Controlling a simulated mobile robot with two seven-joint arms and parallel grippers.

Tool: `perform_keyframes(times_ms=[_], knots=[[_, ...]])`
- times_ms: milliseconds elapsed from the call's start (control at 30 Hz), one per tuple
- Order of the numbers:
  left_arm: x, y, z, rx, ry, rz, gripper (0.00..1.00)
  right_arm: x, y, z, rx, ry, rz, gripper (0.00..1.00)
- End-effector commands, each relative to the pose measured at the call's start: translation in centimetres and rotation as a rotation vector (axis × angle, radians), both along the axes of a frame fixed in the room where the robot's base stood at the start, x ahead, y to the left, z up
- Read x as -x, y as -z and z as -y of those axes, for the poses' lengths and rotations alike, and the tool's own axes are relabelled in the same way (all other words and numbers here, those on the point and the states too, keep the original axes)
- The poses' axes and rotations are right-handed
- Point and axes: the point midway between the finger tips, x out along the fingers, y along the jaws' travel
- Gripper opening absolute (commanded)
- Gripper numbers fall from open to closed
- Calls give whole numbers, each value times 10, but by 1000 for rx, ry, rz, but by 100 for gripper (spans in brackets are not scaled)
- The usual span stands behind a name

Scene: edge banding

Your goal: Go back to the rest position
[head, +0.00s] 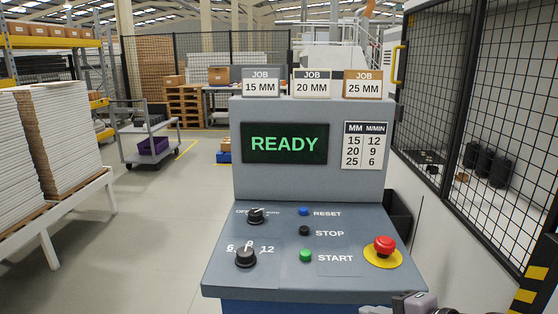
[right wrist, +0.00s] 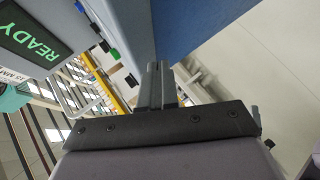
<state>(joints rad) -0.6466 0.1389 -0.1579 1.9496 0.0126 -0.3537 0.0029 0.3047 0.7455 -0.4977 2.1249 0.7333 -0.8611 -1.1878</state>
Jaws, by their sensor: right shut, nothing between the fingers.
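The control console (head: 245,180) stands in front of me, its display (head: 284,143) reading READY in green. Its sloped panel has a blue RESET button (head: 304,211), a black STOP button (head: 304,230), a green START button (head: 305,256), two black knobs (head: 246,257) and a red emergency button (head: 384,245) on a yellow disc. Part of my right arm's end shows at the bottom edge of the head view, right of centre. In the right wrist view my right gripper (right wrist: 158,68) is shut and empty, near the console's edge. My left gripper is not in view.
Three job cards (head: 311,84) stand on top of the console. A black mesh fence (head: 440,90) runs along the right. Stacked white panels (head: 70,135) lie on a bench (head: 75,203) at the left. A cart (head: 150,147) stands behind; the floor between is clear.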

Motion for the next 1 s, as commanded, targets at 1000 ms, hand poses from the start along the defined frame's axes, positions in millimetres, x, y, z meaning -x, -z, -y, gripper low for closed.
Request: perform_keyframes(times_ms=[1000], knots=[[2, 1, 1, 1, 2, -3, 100, 172, 239, 39, -996, 1127, -577, 0]])
